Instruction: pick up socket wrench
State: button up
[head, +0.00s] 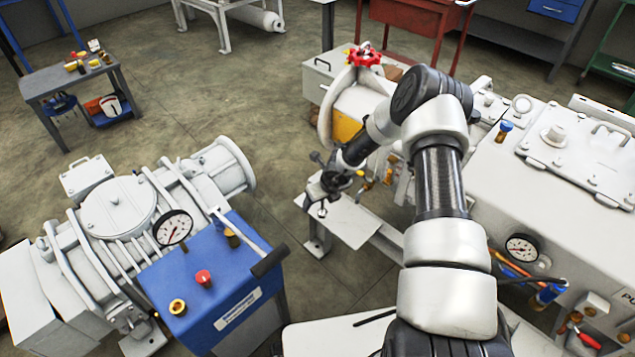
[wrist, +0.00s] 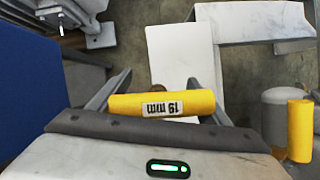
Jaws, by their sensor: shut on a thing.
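The socket wrench (wrist: 125,105) shows in the wrist view as a yellow cylinder with a "19 mm" label. It lies crosswise between the two grey fingers of my gripper (wrist: 164,98), which is shut on it. In the head view my gripper (head: 326,188) is at the end of the arm, above a low light-coloured bench (head: 352,222). The wrench cannot be made out clearly in the head view, where it is small and partly hidden by the gripper.
A blue control box (head: 215,285) on a grey pump stands at left. A large white machine (head: 500,190) stands at right. Another yellow cylinder (wrist: 300,130) is at the right of the wrist view. Open floor (head: 275,120) lies beyond the bench.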

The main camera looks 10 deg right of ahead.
aim_at(321, 213)
jog(key=s+b, duration=0.1)
jog(key=b, duration=0.1)
jog(key=s+f+b, duration=0.1)
jog(key=b, duration=0.1)
jog(key=s+b, duration=0.2)
jog(key=shift+a+f, duration=0.15)
jog(key=shift+a, duration=0.1)
jog(key=shift+s+r, duration=0.35)
jog(key=shift+s, duration=0.2)
jog(key=shift+s+r, duration=0.3)
jog(key=shift+s, duration=0.2)
jog(key=shift+s+p, duration=0.3)
jog(key=shift+s, duration=0.35)
jog(key=shift+f, duration=0.1)
jog(key=shift+r+p, duration=2.15)
jog(key=shift+r, duration=0.6)
